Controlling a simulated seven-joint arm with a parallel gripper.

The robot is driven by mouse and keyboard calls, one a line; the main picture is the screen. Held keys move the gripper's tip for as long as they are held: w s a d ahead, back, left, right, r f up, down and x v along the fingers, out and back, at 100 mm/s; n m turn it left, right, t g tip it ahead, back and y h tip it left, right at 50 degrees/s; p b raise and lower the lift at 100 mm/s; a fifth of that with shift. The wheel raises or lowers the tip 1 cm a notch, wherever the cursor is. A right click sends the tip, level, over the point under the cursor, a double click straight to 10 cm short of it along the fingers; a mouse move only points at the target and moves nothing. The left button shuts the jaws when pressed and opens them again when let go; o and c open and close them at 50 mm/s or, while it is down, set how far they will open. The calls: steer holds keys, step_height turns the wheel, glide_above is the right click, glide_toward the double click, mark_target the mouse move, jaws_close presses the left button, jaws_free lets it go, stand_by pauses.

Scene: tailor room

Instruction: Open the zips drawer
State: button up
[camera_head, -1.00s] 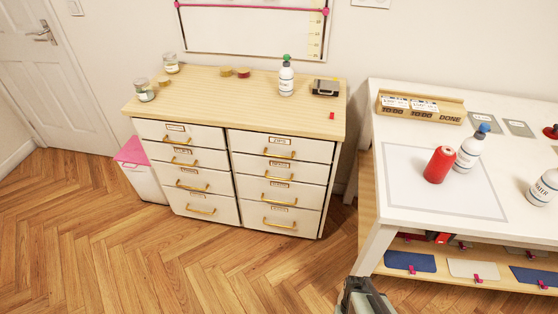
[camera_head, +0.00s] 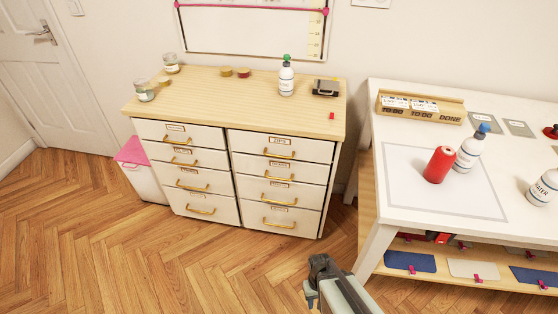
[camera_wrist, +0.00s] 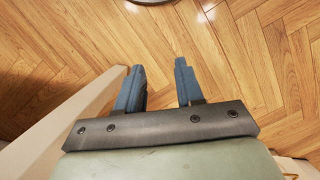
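A white drawer cabinet (camera_head: 231,210) with a wooden top stands against the wall in the head view. It has two columns of drawers with brass handles and small labels, all shut. The top right drawer (camera_head: 311,150) has a label that seems to read "Zips", though the print is small. Its brass handle (camera_head: 279,155) is below the label. My gripper (camera_head: 311,292) is low in the head view, over the floor in front of the cabinet and well apart from it. In the wrist view, its two blue-grey fingers (camera_wrist: 160,77) are spread with only floor between them.
A white table (camera_head: 381,222) with bottles and a lower shelf stands to the right, close to my arm. A white bin (camera_head: 146,182) with a pink top is left of the cabinet. The wooden floor (camera_head: 190,270) before the cabinet is clear.

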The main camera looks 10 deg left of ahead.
steer(key=w+a+r+n+t+y, duration=0.2)
steer(key=w+a+r+n+t, duration=0.25)
steer(key=w+a, duration=0.4)
steer(key=w+a+r+n+t+y, duration=0.25)
steer(key=w+a+t, duration=0.3)
steer(key=w, duration=0.55)
steer(key=w+a+r+n+t+y, duration=0.1)
steer(key=w+r+n+t, duration=0.25)
steer(key=r, duration=0.25)
steer(key=w+r+n+t+y, duration=0.2)
steer(key=r+n+t, duration=0.25)
steer(key=r, duration=0.25)
steer(key=w+a+r+n+t+y, duration=0.1)
steer(key=w+r+n+t, duration=0.1)
steer(key=r+n+t, duration=0.3)
steer(key=shift+m+g, duration=0.4)
steer(key=shift+g, duration=0.5)
steer(key=x, duration=0.9)
steer(key=r+x, duration=0.1)
steer(key=x, duration=0.4)
steer(key=shift+s, duration=0.15)
steer(key=shift+c, duration=0.2)
jaws_close()
